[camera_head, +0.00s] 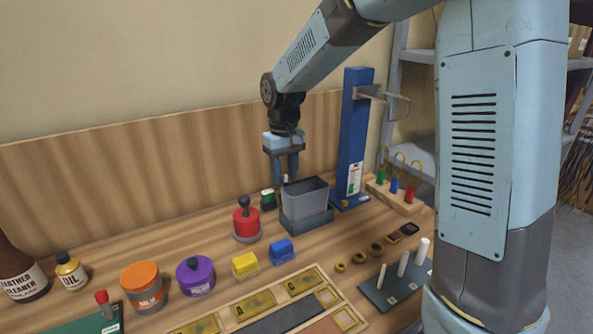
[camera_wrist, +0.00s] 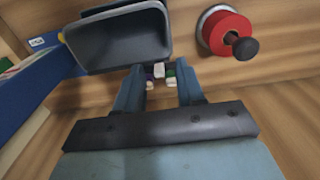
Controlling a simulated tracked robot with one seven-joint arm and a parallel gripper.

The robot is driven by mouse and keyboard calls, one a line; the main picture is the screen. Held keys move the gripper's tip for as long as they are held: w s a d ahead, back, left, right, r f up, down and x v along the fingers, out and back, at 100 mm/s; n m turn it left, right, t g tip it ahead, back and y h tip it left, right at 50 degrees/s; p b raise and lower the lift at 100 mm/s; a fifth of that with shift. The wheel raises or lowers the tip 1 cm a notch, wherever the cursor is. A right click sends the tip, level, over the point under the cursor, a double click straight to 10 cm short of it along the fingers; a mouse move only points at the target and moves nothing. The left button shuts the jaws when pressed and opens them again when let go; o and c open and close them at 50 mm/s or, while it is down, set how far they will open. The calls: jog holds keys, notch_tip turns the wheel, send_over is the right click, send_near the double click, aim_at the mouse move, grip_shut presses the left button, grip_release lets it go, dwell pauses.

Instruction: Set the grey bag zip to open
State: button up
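A grey open-topped container (camera_head: 304,200), which may be the grey bag, stands in a darker grey base near the back of the bench. It also shows in the wrist view (camera_wrist: 118,45), at the upper left. I cannot make out a zip on it in either view. My gripper (camera_head: 284,180) points down just behind and left of the container. In the wrist view my gripper's fingers (camera_wrist: 160,68) are apart, with small white, green and purple pieces (camera_wrist: 160,72) visible between and beyond them. I cannot tell whether the fingers touch any piece.
A red round item with a black knob (camera_head: 246,222) stands left of the container, and a blue post (camera_head: 353,140) with a hook stands right. Yellow and blue blocks (camera_head: 282,252) sit in front. Hooked tools in a wooden rack (camera_head: 395,196) are farther right. A wooden backboard closes off the rear.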

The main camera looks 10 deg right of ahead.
jog(key=shift+r, duration=0.1)
notch_tip(320, 180, up, 14)
jog(key=shift+f, duration=0.25)
dwell(0.5)
jog(key=s+d+r+m+t, duration=0.2)
jog(key=s+d+t, duration=0.1)
jog(key=s+d, duration=0.9)
jog(key=s+d+f+m+t, duration=0.2)
jog(key=s+d, duration=0.5)
jog(key=s, duration=0.6)
notch_tip(320, 180, down, 2)
jog(key=shift+d+f+m+t, duration=0.2)
jog(key=shift+d+m+t, duration=0.15)
jog(key=shift+m, duration=0.15)
